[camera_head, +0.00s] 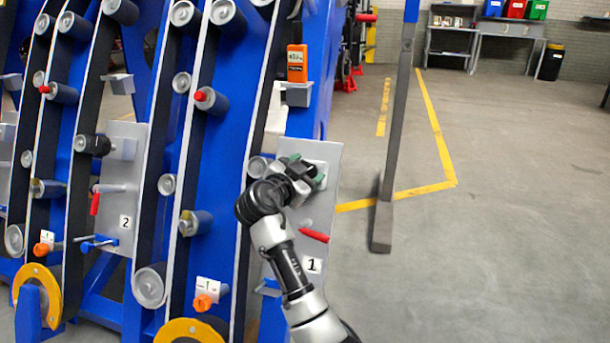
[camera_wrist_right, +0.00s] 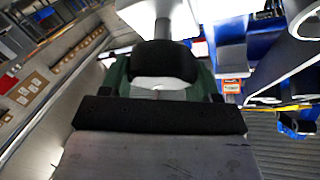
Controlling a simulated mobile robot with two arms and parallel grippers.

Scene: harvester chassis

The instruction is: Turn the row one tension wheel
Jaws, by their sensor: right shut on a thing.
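My right gripper (camera_head: 308,178) reaches up from the bottom and is at the upper part of the grey panel marked 1 (camera_head: 325,205). Its green fingers are closed around a black rounded part, the row one tension wheel (camera_wrist_right: 165,62), seen in the right wrist view. In the head view the gripper and wrist mostly hide this wheel. A similar black wheel (camera_head: 93,144) sits on the row two panel marked 2 (camera_head: 125,195). My left gripper is not in view.
A red-handled lever (camera_head: 314,236) sits below my right gripper on panel 1. An orange meter (camera_head: 296,63) stands on a bracket above it. A grey post (camera_head: 391,130) stands to the right. Open floor lies beyond the post.

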